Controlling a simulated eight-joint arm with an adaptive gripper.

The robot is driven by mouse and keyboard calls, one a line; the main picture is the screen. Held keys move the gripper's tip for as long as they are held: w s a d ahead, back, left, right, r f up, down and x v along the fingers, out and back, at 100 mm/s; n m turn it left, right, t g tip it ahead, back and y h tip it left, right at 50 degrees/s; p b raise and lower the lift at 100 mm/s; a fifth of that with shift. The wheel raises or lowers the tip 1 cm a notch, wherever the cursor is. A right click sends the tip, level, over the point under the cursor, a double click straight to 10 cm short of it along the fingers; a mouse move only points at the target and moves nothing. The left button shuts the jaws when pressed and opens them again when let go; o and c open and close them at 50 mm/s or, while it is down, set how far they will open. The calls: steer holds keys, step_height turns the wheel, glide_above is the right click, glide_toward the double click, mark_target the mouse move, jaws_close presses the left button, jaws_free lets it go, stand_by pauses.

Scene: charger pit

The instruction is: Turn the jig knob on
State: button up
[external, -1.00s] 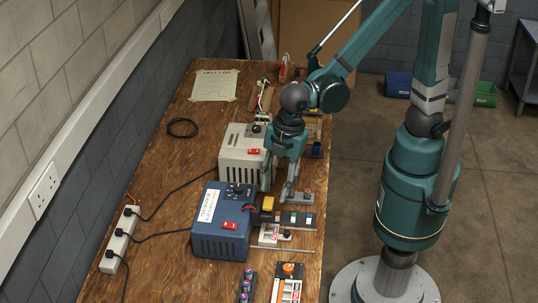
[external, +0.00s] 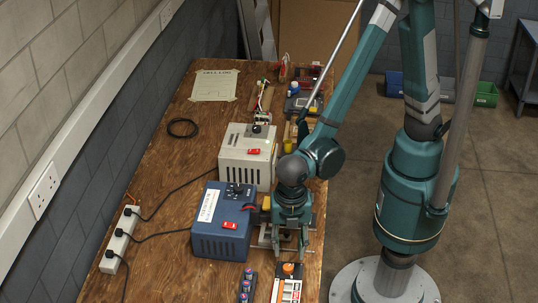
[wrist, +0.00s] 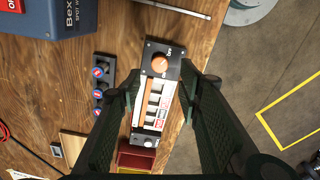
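The jig (wrist: 150,110) is a narrow unit with a dark end plate and a pale slotted body. An orange round knob (wrist: 160,64) sits on its dark plate, with small white marks beside it that I cannot read. In the external view the orange knob (external: 289,268) is at the near end of the bench, just below my gripper (external: 290,252). In the wrist view my gripper (wrist: 161,72) is open and empty, with one dark finger on each side of the jig. The fingers look above the knob, and I see no contact.
A blue power unit (external: 222,240) and a grey one (external: 247,160) stand left of my gripper. A strip of round buttons (wrist: 100,88) lies left of the jig, and a dark red block (wrist: 135,157) is near its other end. A metal rod (wrist: 172,8) lies beyond the knob.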

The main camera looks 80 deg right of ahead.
mark_target(288, 266)
steer(key=shift+f, duration=0.1)
stand_by(0.3)
steer(key=shift+f+b, duration=0.85)
steer(key=shift+f, duration=2.95)
steer(key=c, duration=0.9)
